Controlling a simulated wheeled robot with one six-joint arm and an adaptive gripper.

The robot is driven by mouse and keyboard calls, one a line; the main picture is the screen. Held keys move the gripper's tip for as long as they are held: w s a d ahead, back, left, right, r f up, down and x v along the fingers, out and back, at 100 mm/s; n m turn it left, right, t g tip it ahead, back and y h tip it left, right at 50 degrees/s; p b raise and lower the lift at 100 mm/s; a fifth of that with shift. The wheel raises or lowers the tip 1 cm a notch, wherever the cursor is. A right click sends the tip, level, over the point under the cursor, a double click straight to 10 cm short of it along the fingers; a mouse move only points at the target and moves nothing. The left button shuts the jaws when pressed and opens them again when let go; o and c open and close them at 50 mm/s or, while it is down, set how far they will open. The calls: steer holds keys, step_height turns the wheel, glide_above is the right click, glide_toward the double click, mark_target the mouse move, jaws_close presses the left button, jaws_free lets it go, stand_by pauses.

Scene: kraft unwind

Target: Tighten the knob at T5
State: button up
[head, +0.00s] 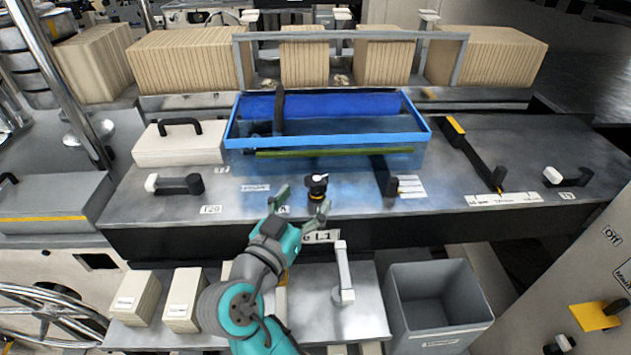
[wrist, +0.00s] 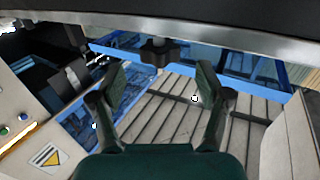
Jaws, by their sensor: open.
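A small black knob (head: 318,187) with a pale spot on top stands on the grey metal deck, in front of the blue-rimmed tray. In the wrist view a dark lobed knob (wrist: 160,50) shows ahead of the fingers, close to a metal edge. My gripper (head: 301,205) is open and empty, its two fingers spread just in front of the knob in the head view. In the wrist view the gripper (wrist: 161,84) has a clear gap between its pads, with the knob beyond them and apparently untouched. I cannot read a T5 label; a tag by the left finger is partly hidden.
The blue-rimmed tray (head: 326,147) stands behind the knob. A white-tipped crank handle (head: 180,184) lies left, and a black lever (head: 384,176) lies right. Below the deck are a white upright handle (head: 343,275) and a grey bin (head: 437,305).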

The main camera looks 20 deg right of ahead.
mark_target(311, 190)
steer(key=shift+x, duration=2.75)
steer(key=c, duration=1.2)
